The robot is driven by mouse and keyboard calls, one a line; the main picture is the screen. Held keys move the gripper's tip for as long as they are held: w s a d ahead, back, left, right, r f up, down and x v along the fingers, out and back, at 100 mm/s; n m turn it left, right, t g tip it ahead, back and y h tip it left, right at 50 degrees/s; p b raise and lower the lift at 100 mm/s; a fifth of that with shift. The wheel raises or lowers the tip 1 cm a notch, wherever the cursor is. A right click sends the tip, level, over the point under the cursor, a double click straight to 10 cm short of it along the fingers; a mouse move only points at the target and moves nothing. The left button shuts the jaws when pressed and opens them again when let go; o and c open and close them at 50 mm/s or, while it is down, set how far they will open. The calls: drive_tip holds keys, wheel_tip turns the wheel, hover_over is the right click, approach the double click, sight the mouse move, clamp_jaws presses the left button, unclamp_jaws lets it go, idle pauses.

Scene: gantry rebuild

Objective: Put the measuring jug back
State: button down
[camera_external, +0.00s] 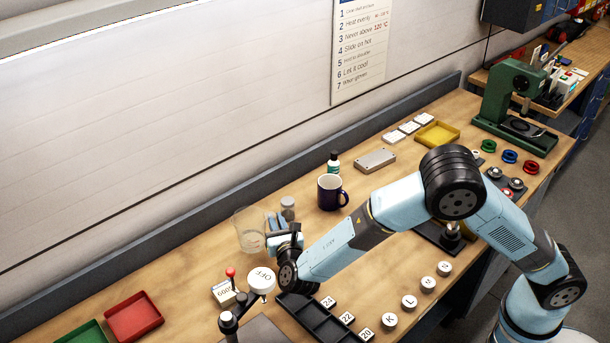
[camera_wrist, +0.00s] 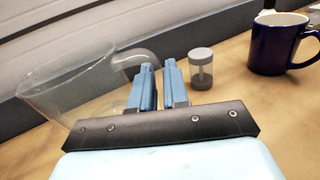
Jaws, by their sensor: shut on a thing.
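The measuring jug (camera_external: 246,231) is a clear, see-through vessel near the back of the wooden bench, left of the dark blue mug. In the wrist view the jug (camera_wrist: 72,88) is at the left, with its handle reaching right to my fingers. My gripper (camera_external: 277,224) is at the jug's right side. In the wrist view my gripper (camera_wrist: 160,82) is shut on the jug's handle, which is partly hidden behind the fingers. The jug looks about upright in the external view. I cannot tell whether its base touches the bench.
A small grey-lidded jar (camera_external: 288,208) stands close to my fingers, and the dark blue mug (camera_external: 330,192) is beyond it. A round white "OFF" piece (camera_external: 262,279), a red-knobbed lever (camera_external: 230,272) and a black tray (camera_external: 312,318) lie in front. Red tray (camera_external: 134,316) is left.

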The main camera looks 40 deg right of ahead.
sight(255, 230)
drive_tip(key=shift+w+a+f, duration=0.1)
drive_tip(key=shift+w+f, duration=0.15)
drive_tip(key=shift+f, duration=1.65)
drive_tip(key=c, duration=1.1)
unclamp_jaws()
drive_tip(key=shift+f, duration=0.1)
drive_tip(key=v, duration=0.4)
drive_tip(key=shift+s+a, duration=0.15)
drive_tip(key=shift+a, duration=0.05)
drive_tip(key=shift+s+r, duration=0.15)
drive_tip(key=shift+r, duration=1.65)
drive_tip(key=shift+s+r, duration=0.15)
drive_tip(key=shift+r, duration=1.7)
